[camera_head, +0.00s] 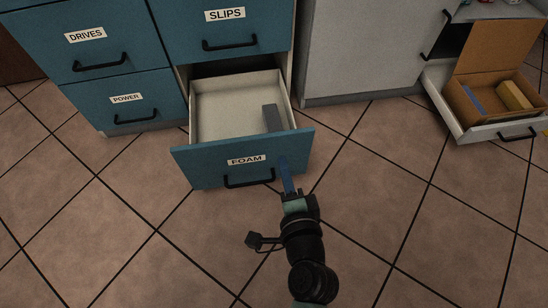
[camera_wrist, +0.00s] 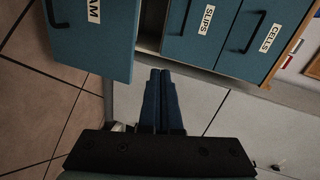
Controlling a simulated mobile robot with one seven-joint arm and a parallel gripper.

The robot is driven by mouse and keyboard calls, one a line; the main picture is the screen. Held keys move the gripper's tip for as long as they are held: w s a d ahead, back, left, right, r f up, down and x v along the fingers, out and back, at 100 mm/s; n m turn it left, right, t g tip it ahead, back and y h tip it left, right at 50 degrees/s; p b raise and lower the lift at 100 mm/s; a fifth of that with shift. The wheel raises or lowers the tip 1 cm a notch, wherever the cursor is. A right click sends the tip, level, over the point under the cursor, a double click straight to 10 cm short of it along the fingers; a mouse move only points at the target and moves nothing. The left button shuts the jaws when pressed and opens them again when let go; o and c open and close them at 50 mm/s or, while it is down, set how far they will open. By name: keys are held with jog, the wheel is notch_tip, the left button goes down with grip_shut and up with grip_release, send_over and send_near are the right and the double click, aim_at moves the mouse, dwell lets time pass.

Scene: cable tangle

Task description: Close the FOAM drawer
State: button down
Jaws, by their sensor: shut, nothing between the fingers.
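The FOAM drawer (camera_head: 214,166) is a blue-fronted drawer low in the cabinet, pulled well out. Its pale inside (camera_head: 225,105) shows, with a dark grey block (camera_head: 272,118) at the right. Its black bar handle (camera_head: 249,180) is below the FOAM label. My gripper (camera_head: 286,166) is in front of the right part of the drawer front, its blue fingers together and empty. In the wrist view the fingers (camera_wrist: 160,85) are side by side, next to the edge of the drawer front (camera_wrist: 105,38). I cannot tell whether they touch it.
Closed drawers labelled DRIVES (camera_head: 85,35), POWER (camera_head: 126,98) and SLIPS (camera_head: 225,15) are around it. At right, another open drawer (camera_head: 455,125) holds a cardboard box (camera_head: 490,65). The tiled floor (camera_head: 110,210) in front is clear.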

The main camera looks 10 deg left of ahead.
jog(key=m+b, duration=0.1)
jog(key=b, duration=0.1)
send_near(271, 138)
jog(key=shift+g, duration=0.3)
jog(key=b+x, duration=0.5)
jog(key=shift+w+d+f+b, duration=0.1)
jog(key=shift+w+b, duration=0.1)
jog(key=shift+b, duration=0.1)
jog(key=shift+w, duration=0.55)
jog(key=shift+w+a+r, duration=0.1)
jog(key=shift+a+r, duration=0.1)
jog(key=shift+a, duration=0.05)
